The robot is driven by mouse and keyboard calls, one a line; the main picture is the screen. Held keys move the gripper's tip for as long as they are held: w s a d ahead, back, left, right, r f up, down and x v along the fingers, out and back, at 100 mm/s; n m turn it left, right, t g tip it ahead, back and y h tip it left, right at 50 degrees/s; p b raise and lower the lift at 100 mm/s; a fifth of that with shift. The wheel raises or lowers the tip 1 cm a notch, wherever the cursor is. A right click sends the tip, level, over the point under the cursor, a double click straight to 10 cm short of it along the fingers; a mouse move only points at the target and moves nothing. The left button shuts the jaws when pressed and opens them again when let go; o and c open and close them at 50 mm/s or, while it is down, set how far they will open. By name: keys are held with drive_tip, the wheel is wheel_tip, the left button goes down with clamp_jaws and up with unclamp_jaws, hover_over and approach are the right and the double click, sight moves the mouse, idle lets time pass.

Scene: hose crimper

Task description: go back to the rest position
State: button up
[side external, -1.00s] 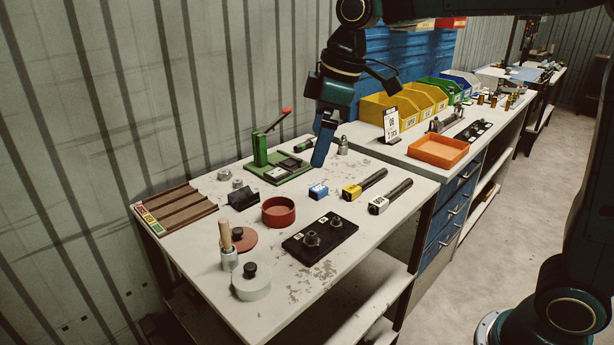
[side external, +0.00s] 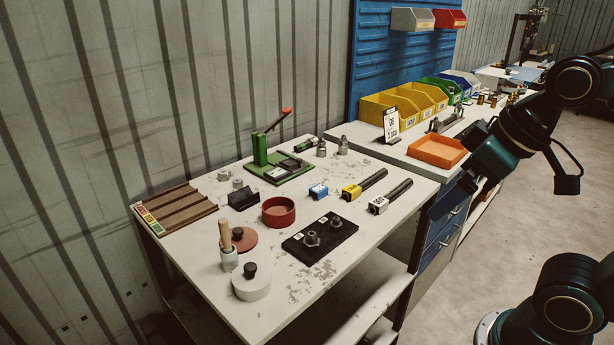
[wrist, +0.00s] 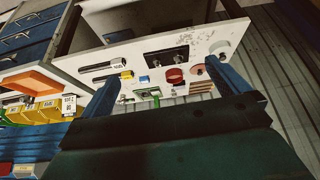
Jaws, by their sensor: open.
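My gripper (side external: 450,197) hangs in the air off the bench's right side, in front of the blue drawers, pointing down and to the left. In the wrist view its two blue fingers (wrist: 162,72) are spread wide apart with nothing between them. The green hand press (side external: 278,165) with a red-tipped lever stands at the back of the worn white bench (side external: 300,285), well to the left of my gripper. Two black hoses, one with a yellow end (side external: 364,184) and one with a white end (side external: 391,196), lie near the bench's right edge.
A black plate with two fittings (side external: 320,239), a red round dish (side external: 279,210), a blue block (side external: 318,191) and a brown slotted rack (side external: 177,212) sit on the bench. An orange tray (side external: 437,151) and yellow bins (side external: 385,106) are behind my gripper. The floor at right is open.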

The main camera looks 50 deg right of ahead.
drive_tip(key=shift+s+d+f, duration=0.15)
drive_tip(key=shift+s+f, duration=0.2)
drive_tip(key=shift+s, duration=0.15)
drive_tip(key=shift+w, duration=0.1)
